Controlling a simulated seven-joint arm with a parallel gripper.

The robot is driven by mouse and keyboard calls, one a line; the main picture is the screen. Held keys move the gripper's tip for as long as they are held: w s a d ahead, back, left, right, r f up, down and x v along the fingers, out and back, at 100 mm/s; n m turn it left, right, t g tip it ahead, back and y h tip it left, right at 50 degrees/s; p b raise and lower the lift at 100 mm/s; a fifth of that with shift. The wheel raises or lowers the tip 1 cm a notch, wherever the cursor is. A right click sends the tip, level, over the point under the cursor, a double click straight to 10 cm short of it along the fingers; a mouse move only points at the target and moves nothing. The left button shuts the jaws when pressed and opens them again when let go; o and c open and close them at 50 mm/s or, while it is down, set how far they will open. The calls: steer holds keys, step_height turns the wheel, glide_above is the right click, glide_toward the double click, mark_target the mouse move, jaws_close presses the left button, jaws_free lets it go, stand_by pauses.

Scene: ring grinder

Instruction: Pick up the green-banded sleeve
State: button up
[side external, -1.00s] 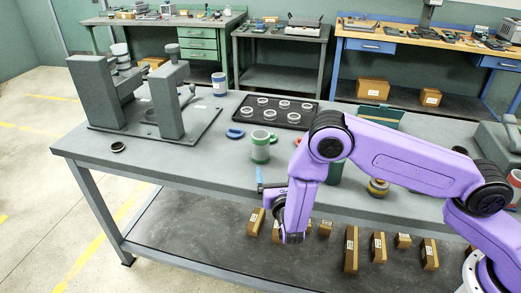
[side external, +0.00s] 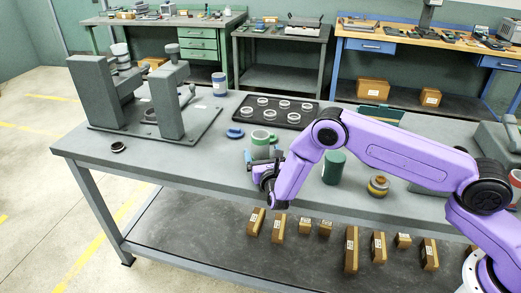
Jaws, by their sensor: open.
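The green-banded sleeve (side external: 262,138) stands upright on the grey bench, a pale cylinder with green on it. Its lower part is hidden behind my gripper in the side view. My gripper (side external: 256,160) is open, at the near side of the sleeve and close to it. Whether its fingers are around or only in front of the sleeve I cannot tell.
A black tray of pale rings (side external: 304,120) lies behind the sleeve. A blue part (side external: 235,133) lies to its left, a dark green cylinder (side external: 334,168) and a yellowish part (side external: 378,186) to its right. The grey fixture (side external: 170,100) stands at left.

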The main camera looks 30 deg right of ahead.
steer(key=shift+x, duration=2.65)
steer(key=shift+d+r, duration=0.15)
steer(key=c, duration=1.1)
